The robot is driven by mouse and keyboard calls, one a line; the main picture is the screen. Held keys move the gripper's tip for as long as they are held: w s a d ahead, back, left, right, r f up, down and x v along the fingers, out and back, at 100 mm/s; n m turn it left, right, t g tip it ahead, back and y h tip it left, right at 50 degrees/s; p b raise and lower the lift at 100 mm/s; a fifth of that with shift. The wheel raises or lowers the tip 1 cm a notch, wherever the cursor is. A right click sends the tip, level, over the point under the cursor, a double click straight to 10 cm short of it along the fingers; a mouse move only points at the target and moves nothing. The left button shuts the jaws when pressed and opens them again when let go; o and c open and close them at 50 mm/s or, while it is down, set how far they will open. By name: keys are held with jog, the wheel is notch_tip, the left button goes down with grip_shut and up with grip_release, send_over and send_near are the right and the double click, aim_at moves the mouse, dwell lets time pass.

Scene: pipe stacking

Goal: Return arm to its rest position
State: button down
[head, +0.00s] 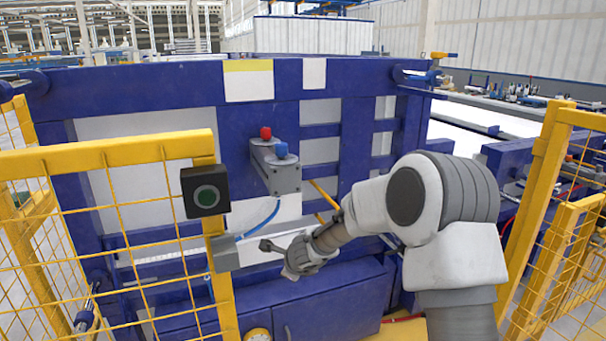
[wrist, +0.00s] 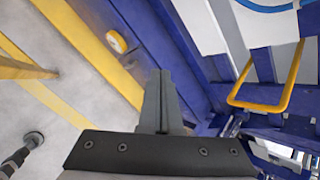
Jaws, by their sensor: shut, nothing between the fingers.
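My arm (head: 405,215) reaches in from the right in the head view, bent, with its wrist (head: 308,254) low in front of the blue machine frame (head: 350,130). My gripper (wrist: 160,76) shows in the wrist view with its two grey fingers together and nothing between them. Its fingertips are hard to make out in the head view. It points toward blue and yellow structure, and I cannot tell how far its tips are from it. No pipe is clearly seen in either view.
Another yellow fence (head: 552,160) stands at right. A grey box with red and blue knobs (head: 275,168) sits above the wrist. A blue hose (head: 262,219) hangs near the wrist.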

jog(key=s+d+r+n+y, duration=0.1)
jog(key=s+d+r+n, duration=0.1)
jog(key=s+r+n, duration=0.6)
jog(key=s+d+r+n+y, duration=0.1)
jog(key=s+d+r+n, duration=0.1)
jog(key=s+r+n, duration=0.6)
jog(key=s+d+r+n+g+h, duration=0.1)
jog(key=s+d+r+n+h, duration=0.15)
jog(key=s+d, duration=0.65)
jog(key=s+d+r+n+g+h, duration=0.1)
jog(key=s+d+n+h, duration=0.3)
jog(key=s, duration=0.9)
notch_tip(320, 180, up, 16)
jog(key=d+y+p, duration=0.1)
jog(key=p, duration=1.5)
jog(key=shift+s+m, duration=0.15)
jog(key=shift+m, duration=0.2)
jog(key=c, duration=1.5)
grip_release()
jog(key=shift+d+y, duration=0.1)
jog(key=shift+y, duration=0.15)
jog(key=shift+c, duration=0.2)
